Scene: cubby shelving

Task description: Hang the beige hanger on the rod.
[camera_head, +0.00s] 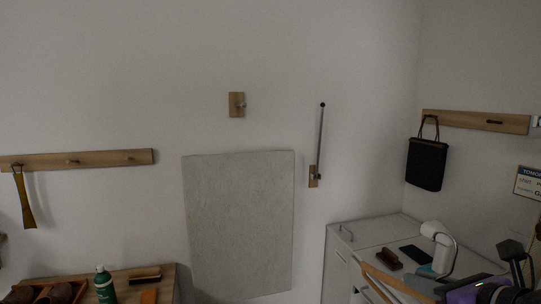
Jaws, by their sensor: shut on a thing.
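The beige hanger (383,278) is at the bottom right of the head view, a tan curved bar with a thin metal hook that seems to rise at its right. My gripper (446,291) is at the bottom right edge, dark and partly cut off, shut on the hanger. The hanger's lower part is out of the frame. The rod (320,142) is thin and grey with a dark knob at its tip, fixed to a small wooden plate on the wall. It is up and left of the hanger, well apart from it, and looks empty.
A white cabinet (360,233) stands below right of the rod, with a brown block (389,258) and a dark flat thing (415,254) on top. A black bag (427,163) hangs from the right wall rail (475,121). A grey panel (238,222) is left of the rod.

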